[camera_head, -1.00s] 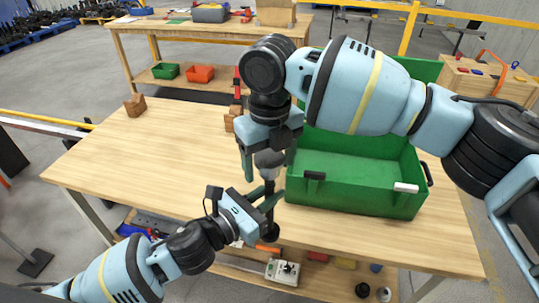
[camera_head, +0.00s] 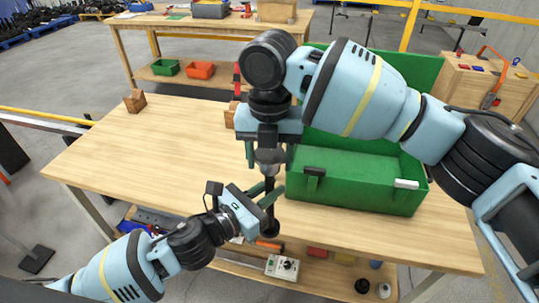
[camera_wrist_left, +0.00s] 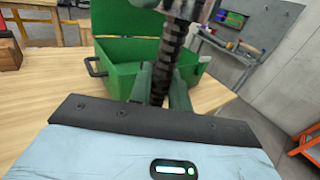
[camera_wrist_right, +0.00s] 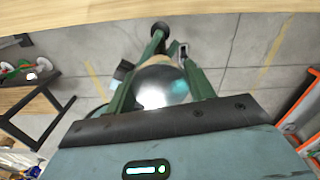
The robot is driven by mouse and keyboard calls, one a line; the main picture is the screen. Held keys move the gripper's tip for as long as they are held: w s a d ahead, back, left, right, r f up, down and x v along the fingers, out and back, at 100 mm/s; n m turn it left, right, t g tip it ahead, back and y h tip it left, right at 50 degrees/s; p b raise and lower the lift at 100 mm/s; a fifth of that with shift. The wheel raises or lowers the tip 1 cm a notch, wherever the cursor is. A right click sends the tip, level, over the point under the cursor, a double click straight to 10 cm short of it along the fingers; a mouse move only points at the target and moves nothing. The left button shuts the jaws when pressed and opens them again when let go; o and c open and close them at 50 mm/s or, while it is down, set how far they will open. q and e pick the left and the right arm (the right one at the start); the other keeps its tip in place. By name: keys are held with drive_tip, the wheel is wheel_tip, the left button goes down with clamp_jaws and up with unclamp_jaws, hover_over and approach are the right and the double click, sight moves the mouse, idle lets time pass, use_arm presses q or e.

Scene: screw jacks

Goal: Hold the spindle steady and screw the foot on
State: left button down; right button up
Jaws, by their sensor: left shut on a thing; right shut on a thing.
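The spindle is a dark threaded rod (camera_head: 270,208) standing roughly upright in front of the table's near edge, with a wider dark lower end. My left gripper (camera_head: 267,193) is shut on it; the thread shows close up in the left wrist view (camera_wrist_left: 166,65). The foot, a grey metal piece (camera_head: 268,158), is at the spindle's top. My right gripper (camera_head: 268,153) points down from above, shut on the foot. The foot looks like a shiny dome in the right wrist view (camera_wrist_right: 160,86). They appear to meet; how far the thread is engaged is hidden.
A green open box (camera_head: 355,190) stands on the wooden table (camera_head: 150,150), close to the right gripper. Wooden blocks (camera_head: 134,102) stand toward the back. A lower shelf holds a grey control box (camera_head: 283,267) and small parts. The table's left side is clear.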

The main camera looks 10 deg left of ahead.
drive_tip(key=m, duration=0.6)
drive_tip(key=shift+m, duration=0.3)
drive_tip(key=m, duration=3.1)
drive_tip(key=shift+m, duration=0.3)
drive_tip(key=m, duration=0.6)
drive_tip(key=shift+w, duration=0.1)
drive_tip(key=m, duration=0.6)
drive_tip(key=o, duration=1.2)
drive_tip(key=shift+c, duration=0.2)
